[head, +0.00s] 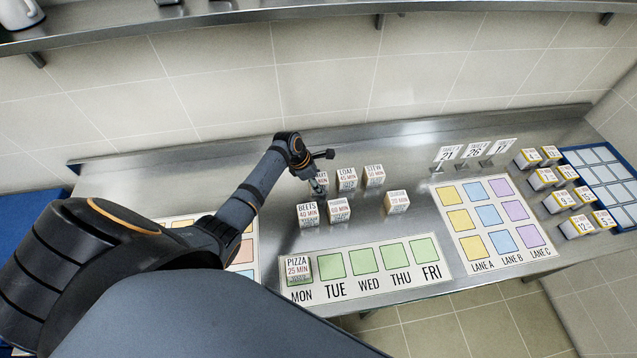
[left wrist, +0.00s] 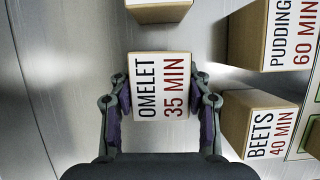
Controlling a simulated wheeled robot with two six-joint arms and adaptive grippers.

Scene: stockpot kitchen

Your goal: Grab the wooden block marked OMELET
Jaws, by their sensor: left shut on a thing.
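The wooden block marked OMELET, 35 MIN (left wrist: 160,86) stands between the two fingers of my left gripper (left wrist: 160,95) in the left wrist view. The fingers touch both its sides, and its white label faces the camera. In the head view, the OMELET block (head: 321,177) is partly hidden behind my left gripper (head: 318,184) at the back left of the block group. My right gripper is not in either view.
The BEETS block (head: 308,214) and PUDDING block (head: 339,209) stand close in front. LOAF (head: 347,178), STEW (head: 374,175) and another block (head: 397,201) stand to the right. The PIZZA block (head: 297,268) sits on the MON square of the day mat (head: 447,280).

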